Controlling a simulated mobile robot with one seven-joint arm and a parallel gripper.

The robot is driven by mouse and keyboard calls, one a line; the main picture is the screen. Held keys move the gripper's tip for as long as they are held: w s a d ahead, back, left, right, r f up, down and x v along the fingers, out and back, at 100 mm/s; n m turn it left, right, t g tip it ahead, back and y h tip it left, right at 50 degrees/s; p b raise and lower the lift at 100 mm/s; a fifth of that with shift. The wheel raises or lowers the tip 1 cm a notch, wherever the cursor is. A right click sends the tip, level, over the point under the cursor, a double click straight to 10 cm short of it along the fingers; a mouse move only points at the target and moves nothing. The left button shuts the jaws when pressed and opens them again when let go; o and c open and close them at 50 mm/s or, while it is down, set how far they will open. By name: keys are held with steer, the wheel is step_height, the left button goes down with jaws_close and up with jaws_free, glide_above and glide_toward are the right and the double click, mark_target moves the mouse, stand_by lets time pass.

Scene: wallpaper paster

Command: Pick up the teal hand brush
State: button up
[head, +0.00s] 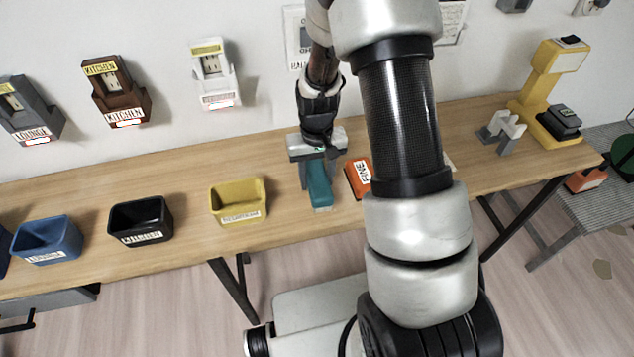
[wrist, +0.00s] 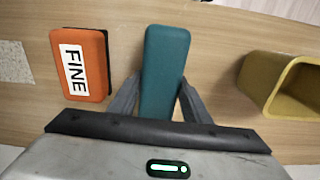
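The teal hand brush (head: 319,187) is a long, narrow block at the front of the wooden table, with its long side running away from the wall. In the wrist view the brush (wrist: 164,62) lies between the two grey fingers of my gripper (wrist: 161,85). The fingers are against its left and right sides, and no gap shows. In the head view my gripper (head: 318,168) is low over the brush's far end and hides that end. No clear space shows under the brush.
An orange block marked FINE (head: 358,176) is close to the right of the brush. A yellow bin (head: 239,201) stands to the left, with a black bin (head: 141,221) and a blue bin (head: 47,241) farther left. A yellow stand (head: 546,85) is at the table's far right.

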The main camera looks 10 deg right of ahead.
mark_target(317, 175)
steer(key=c, duration=0.4)
steer(key=shift+r, duration=0.1)
step_height(317, 175, up, 10)
steer(key=shift+f+p, duration=0.1)
steer(key=shift+p, duration=0.45)
